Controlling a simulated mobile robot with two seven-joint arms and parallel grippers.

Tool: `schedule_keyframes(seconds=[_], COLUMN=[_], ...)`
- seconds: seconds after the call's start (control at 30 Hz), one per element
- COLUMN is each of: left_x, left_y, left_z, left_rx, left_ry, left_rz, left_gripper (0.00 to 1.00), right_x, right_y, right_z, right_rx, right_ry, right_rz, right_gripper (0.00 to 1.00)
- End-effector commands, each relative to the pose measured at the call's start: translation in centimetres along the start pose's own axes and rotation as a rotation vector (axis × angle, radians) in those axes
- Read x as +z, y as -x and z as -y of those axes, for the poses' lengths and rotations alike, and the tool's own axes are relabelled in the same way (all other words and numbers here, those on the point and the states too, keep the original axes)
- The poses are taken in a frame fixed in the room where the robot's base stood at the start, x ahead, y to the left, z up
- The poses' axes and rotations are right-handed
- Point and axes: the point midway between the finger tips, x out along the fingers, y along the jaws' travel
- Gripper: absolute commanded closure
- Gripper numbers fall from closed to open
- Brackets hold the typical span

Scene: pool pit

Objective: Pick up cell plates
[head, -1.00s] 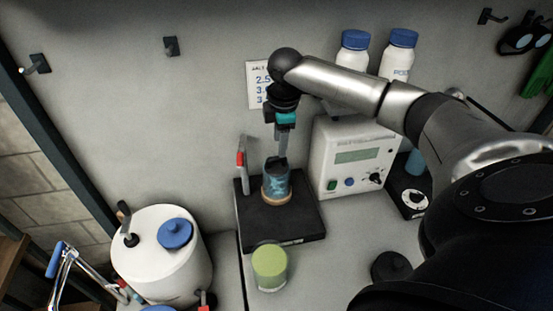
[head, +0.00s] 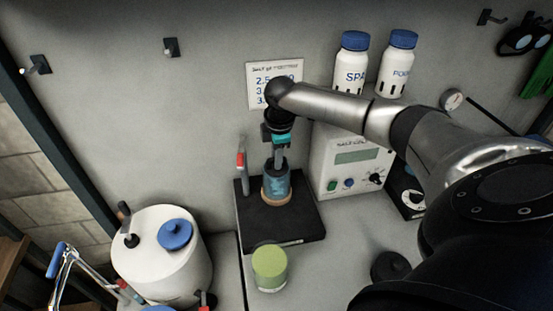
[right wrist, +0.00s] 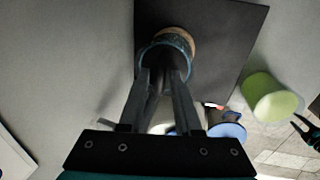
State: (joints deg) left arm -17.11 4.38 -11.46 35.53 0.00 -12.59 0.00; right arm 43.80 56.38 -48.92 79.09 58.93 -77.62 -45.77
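The cell is a blue-tinted cup (head: 276,186) with a tan lower band, standing on a black base plate (head: 305,224). My right gripper (head: 279,162) points down at the cup's mouth. In the right wrist view its two fingers (right wrist: 163,82) reach to the cup's rim (right wrist: 180,62), with a gap between them. Something dark, which seems to be the cell plates (right wrist: 160,76), shows between the fingertips. I cannot tell whether the fingers touch it. The plates are mostly hidden in the head view. My left gripper is not in view.
A red-tipped grey post (head: 241,160) stands left of the cup. A green jar (head: 269,268) is in front; a white tank (head: 160,255) with blue caps stands left.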

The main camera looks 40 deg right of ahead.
Motion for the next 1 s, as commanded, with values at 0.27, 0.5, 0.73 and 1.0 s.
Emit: schedule_keyframes(seconds=[0.27,0.5,0.73,1.0], left_x=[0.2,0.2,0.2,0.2], left_y=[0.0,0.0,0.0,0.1], left_z=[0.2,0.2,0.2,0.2], left_rx=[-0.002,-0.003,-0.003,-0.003], left_ry=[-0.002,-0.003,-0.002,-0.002], left_rz=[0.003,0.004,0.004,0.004], left_gripper=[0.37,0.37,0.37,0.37], right_x=[0.0,0.0,0.0,0.0], right_y=[0.0,0.0,0.1,1.6], right_z=[0.0,0.0,-0.1,-0.5], right_rx=[0.0,0.0,0.002,0.004], right_ry=[0.0,0.0,-0.001,-0.001], right_rz=[0.0,0.0,-0.001,-0.002], right_gripper=[1.0,1.0,1.0,1.0])
